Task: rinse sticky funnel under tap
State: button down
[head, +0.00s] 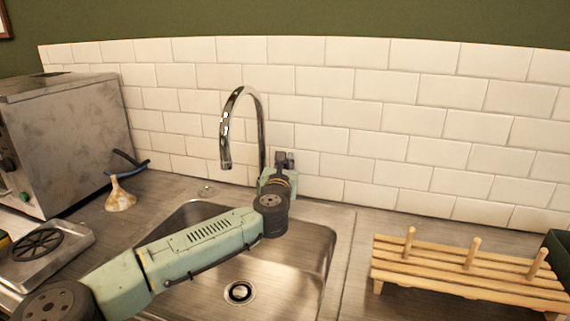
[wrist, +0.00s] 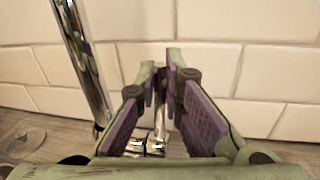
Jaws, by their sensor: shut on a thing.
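The funnel (head: 120,198), pale with brownish stains, stands wide end down on the counter left of the sink. The chrome tap (head: 261,125) arches over the sink (head: 318,245) from behind; no water shows at its spout. My gripper (head: 285,158) is at the right of the tap's base, pointing at the tiled wall. In the wrist view the tap's pipe (wrist: 82,55) rises on the left. There my gripper (wrist: 162,75) is shut on a slim chrome tap lever (wrist: 159,122) between the fingers. The arm hides the lever in the head view.
A steel box-like appliance (head: 65,145) stands at the left, with a dark blue hose (head: 130,162) beside it above the funnel. A small stove (head: 42,250) is at the lower left. A wooden rack (head: 470,272) with pegs stands right of the sink. My arm crosses the sink.

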jog(key=shift+s+f+b, duration=0.15)
jog(key=shift+f+b, duration=0.15)
jog(key=shift+b, duration=0.55)
jog(key=shift+s+a+f+t+b, duration=0.1)
jog(key=shift+t+b, duration=0.2)
jog(key=shift+b, duration=0.45)
jog(key=shift+s+a+r+t+b, duration=0.1)
jog(key=shift+s+r+t+b, duration=0.25)
jog(key=shift+b, duration=0.65)
jog(key=c, duration=1.7)
grip_release()
